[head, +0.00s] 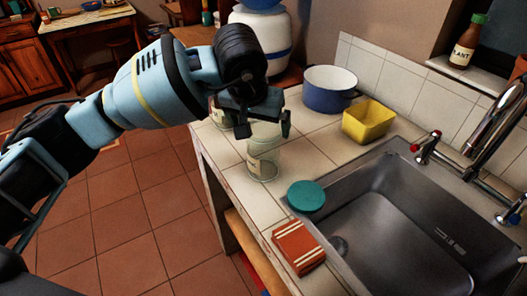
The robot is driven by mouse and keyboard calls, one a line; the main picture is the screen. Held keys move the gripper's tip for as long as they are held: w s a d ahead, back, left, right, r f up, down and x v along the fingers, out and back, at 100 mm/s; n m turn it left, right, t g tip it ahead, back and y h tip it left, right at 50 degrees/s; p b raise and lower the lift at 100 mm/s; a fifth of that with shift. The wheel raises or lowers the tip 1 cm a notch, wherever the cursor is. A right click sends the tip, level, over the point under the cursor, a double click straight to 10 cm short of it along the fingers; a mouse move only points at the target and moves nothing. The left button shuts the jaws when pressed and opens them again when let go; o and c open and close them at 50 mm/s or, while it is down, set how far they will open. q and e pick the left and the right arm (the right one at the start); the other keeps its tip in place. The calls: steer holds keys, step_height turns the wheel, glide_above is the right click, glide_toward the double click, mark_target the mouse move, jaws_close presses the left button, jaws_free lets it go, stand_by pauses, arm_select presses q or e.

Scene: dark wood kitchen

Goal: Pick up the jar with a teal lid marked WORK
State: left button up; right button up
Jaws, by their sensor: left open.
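A clear glass jar (264,158) with a pale label stands upright on the tiled counter, near its left edge. My left gripper (264,127) is open above it, with its fingers around the height of the jar's top. The gripper hides the jar's top, so I cannot see a lid. The label is too small to read. A second jar (219,115) stands behind, partly hidden by my left gripper. I cannot tell its lid or marking. My right gripper is not in view.
A blue pot (331,90) and yellow tub (368,122) stand behind right. A brown bottle (467,42) stands on the sill.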

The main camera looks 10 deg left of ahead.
mark_target(264, 133)
arm_select(q)
steer(key=x, duration=0.5)
steer(key=shift+s+d+f, duration=0.15)
steer(key=shift+d, duration=0.25)
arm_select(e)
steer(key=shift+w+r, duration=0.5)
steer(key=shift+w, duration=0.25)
arm_select(q)
steer(key=c, duration=1.4)
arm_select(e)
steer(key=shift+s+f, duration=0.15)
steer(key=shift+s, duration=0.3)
arm_select(q)
steer(key=shift+r, duration=0.2)
